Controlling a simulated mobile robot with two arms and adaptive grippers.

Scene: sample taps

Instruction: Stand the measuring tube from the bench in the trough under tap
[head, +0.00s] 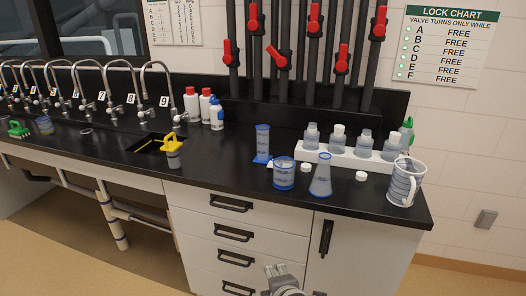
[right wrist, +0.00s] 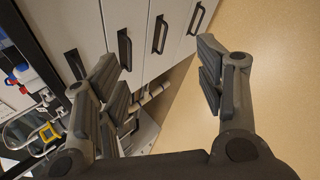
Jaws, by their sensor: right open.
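The measuring tube (head: 263,141) is a clear, blue-marked cylinder with a blue foot. It stands upright on the black bench, left of the beaker and flask. The trough (head: 147,145) is a dark recess in the bench top under the taps near number 9 (head: 163,101). A yellow strip shows in it. My right gripper (head: 283,271) is low in front of the drawers, below the bench top and apart from the tube. In the right wrist view the right gripper (right wrist: 165,85) is open and empty. My left gripper is not in view.
A beaker (head: 284,174), conical flask (head: 321,177), jug (head: 405,182) and white bottle rack (head: 345,155) crowd the right bench. White bottles (head: 191,105) stand behind.

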